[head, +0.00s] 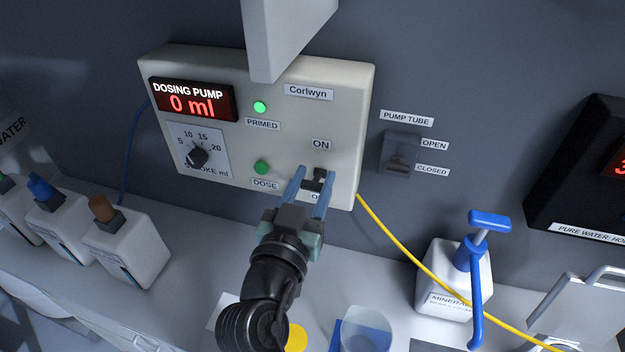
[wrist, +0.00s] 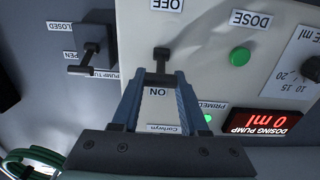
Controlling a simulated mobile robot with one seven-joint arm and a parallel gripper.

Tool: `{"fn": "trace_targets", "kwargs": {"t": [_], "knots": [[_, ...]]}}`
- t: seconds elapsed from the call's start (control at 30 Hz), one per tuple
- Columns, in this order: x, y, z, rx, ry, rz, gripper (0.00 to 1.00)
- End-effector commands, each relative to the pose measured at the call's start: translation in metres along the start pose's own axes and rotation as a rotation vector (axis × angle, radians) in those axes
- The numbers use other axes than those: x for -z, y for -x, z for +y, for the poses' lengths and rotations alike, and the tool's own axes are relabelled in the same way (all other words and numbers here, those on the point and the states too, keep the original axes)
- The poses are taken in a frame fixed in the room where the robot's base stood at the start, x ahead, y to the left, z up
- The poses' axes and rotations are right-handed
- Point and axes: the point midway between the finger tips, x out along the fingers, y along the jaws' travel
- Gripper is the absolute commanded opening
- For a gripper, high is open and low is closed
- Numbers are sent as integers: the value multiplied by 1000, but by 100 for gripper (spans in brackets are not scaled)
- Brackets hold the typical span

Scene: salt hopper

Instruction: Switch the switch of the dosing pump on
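The dosing pump (head: 350,100) is a cream box on the wall with a red display reading 0 ml. Its small black switch (head: 320,174) sits at the lower right, between the ON label above and a partly hidden label below.
The pump tube lever (head: 400,165) is on the wall to the right, with OPEN and CLOSED labels. A pale panel (head: 285,35) hangs above the pump. Bottles (head: 125,245) and a blue-pump container (head: 455,280) stand on the counter. A yellow cable (head: 400,245) runs right.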

Motion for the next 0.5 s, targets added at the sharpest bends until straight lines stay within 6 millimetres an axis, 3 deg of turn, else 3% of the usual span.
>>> {"fn": "trace_targets", "kwargs": {"t": [0.03, 0.2, 0.23, 0.5], "knots": [[0, 0, 0, 0, 0, 0, 33], [0, 0, 0, 0, 0, 0, 2], [0, 0, 0, 0, 0, 0, 0], [8, -1, 0, -1, -2, -38, 0]]}}
